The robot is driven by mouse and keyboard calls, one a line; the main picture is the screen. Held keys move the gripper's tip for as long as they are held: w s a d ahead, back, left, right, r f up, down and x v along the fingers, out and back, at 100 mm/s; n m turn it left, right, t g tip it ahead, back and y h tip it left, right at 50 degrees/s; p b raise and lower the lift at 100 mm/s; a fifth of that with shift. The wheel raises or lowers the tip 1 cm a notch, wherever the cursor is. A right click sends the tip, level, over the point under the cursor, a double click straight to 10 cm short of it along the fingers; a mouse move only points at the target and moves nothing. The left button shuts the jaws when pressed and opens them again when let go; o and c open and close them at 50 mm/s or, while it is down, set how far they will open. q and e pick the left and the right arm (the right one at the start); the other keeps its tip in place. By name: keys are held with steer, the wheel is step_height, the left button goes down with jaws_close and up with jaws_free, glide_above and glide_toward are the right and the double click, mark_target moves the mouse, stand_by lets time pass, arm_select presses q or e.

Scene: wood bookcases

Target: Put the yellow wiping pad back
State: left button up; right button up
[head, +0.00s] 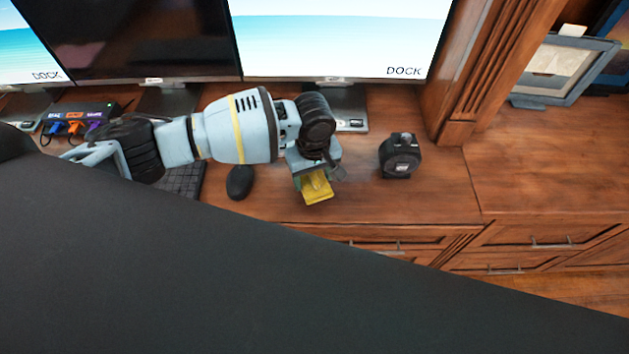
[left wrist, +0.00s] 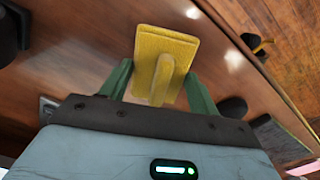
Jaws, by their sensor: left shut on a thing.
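The yellow wiping pad (head: 317,187) is a flat rectangular pad with a raised handle. My left gripper (head: 308,178) is shut on it above the wooden desk, between the black mouse and a black tape measure. In the left wrist view the pad (left wrist: 163,52) shows its handle between the two green fingers of my left gripper (left wrist: 158,85). I cannot tell whether the pad touches the desk. My right gripper is not in view.
The black mouse (head: 240,182) and keyboard (head: 183,181) lie left of the gripper. The tape measure (head: 400,156) stands to the right. Monitors (head: 340,40) line the back. A framed picture (head: 562,70) stands at far right. The desk's right part (head: 540,160) is clear.

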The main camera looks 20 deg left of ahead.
mark_target(313, 184)
arm_select(q)
steer(key=shift+f, duration=1.7)
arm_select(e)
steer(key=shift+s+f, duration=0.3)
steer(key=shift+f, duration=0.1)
arm_select(q)
steer(key=shift+f, duration=0.1)
steer(key=o, duration=0.9)
step_height(313, 184, up, 11)
steer(key=shift+p, duration=0.6)
steer(key=shift+r, duration=0.65)
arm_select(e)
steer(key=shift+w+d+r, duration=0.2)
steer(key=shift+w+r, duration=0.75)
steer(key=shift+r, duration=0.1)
